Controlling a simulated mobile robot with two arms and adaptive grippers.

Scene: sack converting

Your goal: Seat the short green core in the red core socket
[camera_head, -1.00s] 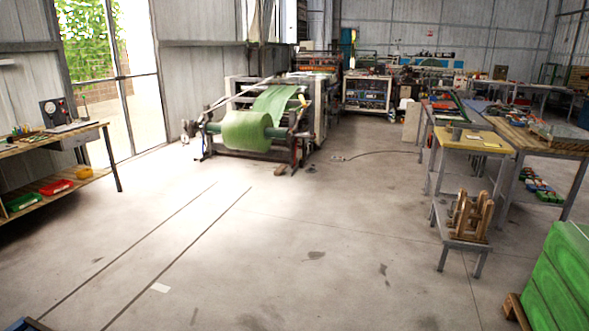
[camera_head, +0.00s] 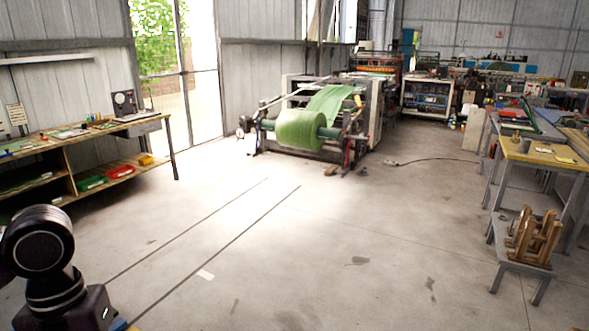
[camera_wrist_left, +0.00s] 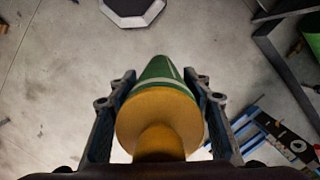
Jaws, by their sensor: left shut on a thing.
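In the left wrist view my left gripper (camera_wrist_left: 160,75) is shut on a green core (camera_wrist_left: 158,84). The core has a pale band and a broad yellow-orange end with a narrower stub facing the camera. The fingers lie along both its sides, and it is held above the grey floor. In the head view only a dark joint of my left arm shows at bottom left; the gripper and core are out of that picture. I cannot make out the red core socket in either view. My right gripper is not in view.
A machine with a green roll (camera_head: 300,130) stands at the back. A workbench (camera_head: 60,141) with red and green bins below is at left. A yellow-topped table (camera_head: 540,150) and a low stand with a wooden rack (camera_head: 533,238) are at right. The middle floor is clear.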

